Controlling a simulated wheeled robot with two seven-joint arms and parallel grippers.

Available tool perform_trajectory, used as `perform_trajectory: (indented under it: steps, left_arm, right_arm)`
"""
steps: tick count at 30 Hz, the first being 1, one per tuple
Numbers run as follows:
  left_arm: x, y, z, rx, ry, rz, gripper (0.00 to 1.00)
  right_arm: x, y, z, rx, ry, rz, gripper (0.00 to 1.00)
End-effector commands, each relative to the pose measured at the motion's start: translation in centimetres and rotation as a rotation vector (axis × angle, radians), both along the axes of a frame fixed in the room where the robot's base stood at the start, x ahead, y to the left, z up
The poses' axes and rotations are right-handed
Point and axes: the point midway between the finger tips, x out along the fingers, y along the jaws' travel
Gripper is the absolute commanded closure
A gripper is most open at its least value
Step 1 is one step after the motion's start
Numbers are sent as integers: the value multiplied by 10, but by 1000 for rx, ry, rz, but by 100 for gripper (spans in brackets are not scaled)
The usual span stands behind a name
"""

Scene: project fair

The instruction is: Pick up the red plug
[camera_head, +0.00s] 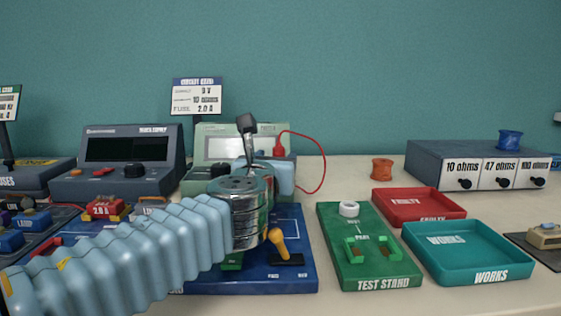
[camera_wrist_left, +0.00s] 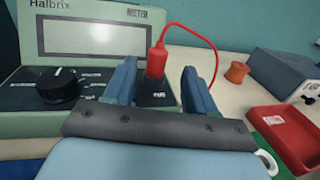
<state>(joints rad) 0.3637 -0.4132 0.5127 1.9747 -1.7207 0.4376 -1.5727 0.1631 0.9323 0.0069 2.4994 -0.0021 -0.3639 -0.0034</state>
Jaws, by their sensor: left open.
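The red plug (camera_head: 279,147) stands upright at the right side of the meter (camera_head: 215,130), with a red lead looping from it to the right. In the left wrist view the red plug (camera_wrist_left: 157,60) sits in a black socket block on the meter (camera_wrist_left: 85,38). My left gripper (camera_wrist_left: 160,85) is open, with one blue finger on each side of the plug's line. I cannot tell whether a finger touches it. In the head view my left gripper (camera_head: 282,172) is at the meter's front, and its wrist hides part of the meter. My right gripper is not in view.
A power supply (camera_head: 118,162) stands left of the meter. A blue board (camera_head: 300,270) lies below my left arm. To the right are a green test stand (camera_head: 377,268), a red tray (camera_head: 420,203), a teal tray (camera_head: 470,250), an orange spool (camera_head: 382,169) and a resistor box (camera_head: 430,165).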

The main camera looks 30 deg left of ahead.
Motion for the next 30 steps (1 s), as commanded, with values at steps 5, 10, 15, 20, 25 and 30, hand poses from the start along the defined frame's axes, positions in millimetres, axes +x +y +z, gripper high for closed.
perform_trajectory:
  steps: [5,10,15,20,25,30]
  left_arm:
    - [18,8,0,-3,2,0,44]
    - [43,18,2,-3,1,-1,44]
    - [52,21,2,-2,-1,-1,44]
    - [51,20,2,-2,-1,-1,44]
    - [51,20,2,-2,-1,-1,70]
    - [51,20,2,-2,-1,-1,96]
  right_arm:
    - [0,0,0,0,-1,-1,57]
    - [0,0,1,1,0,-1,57]
    - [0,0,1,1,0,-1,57]
    - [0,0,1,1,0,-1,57]
    - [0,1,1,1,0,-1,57]
    - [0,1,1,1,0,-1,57]
